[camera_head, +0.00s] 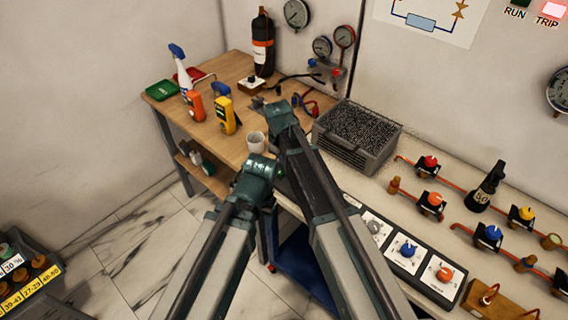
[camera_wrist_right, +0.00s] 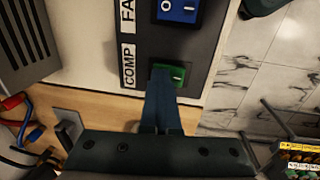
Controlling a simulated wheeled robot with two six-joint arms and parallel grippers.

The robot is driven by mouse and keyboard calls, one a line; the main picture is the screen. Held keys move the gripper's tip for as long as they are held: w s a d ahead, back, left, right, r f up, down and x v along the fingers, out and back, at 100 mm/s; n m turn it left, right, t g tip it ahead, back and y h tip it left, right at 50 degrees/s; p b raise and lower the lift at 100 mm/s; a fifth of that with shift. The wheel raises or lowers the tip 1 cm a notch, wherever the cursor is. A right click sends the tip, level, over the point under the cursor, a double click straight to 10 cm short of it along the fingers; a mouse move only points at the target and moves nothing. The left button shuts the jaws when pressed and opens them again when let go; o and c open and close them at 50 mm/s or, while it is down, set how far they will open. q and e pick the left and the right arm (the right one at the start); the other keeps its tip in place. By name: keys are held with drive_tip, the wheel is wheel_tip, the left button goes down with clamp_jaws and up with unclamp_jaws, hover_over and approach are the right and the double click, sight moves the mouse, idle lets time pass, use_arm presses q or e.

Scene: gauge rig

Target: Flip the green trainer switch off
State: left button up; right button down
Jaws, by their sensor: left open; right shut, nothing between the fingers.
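The green switch (camera_wrist_right: 176,76) is at the end of a dark panel in the right wrist view, beside a label reading COMP. My right gripper (camera_wrist_right: 163,73) is shut and empty. Its fingertips overlap the left part of the green switch in that view. I cannot tell whether they touch it, or which way the switch is tipped. In the head view my arms cover the area around the right fingertips.
A blue switch (camera_wrist_right: 178,10) adjoins the green one. A grey mesh basket (camera_head: 352,150) stands behind the panel. The wooden table (camera_head: 225,75) holds a white cup (camera_head: 256,143), a yellow meter (camera_head: 225,115) and cables. Knobs and valves line the bench at right.

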drive_tip(key=shift+s+f, duration=0.1)
drive_tip(key=shift+s, duration=0.05)
drive_tip(key=shift+s+a, duration=0.45)
drive_tip(key=shift+a, duration=0.15)
drive_tip(key=shift+r+p, duration=0.8)
drive_tip(key=shift+p, duration=0.05)
wheel_tip(320, 180, up, 12)
drive_tip(key=s+a+p, duration=0.1)
drive_tip(key=p, duration=1.1)
drive_tip(key=shift+s+r, duration=0.15)
drive_tip(key=shift+r, duration=0.1)
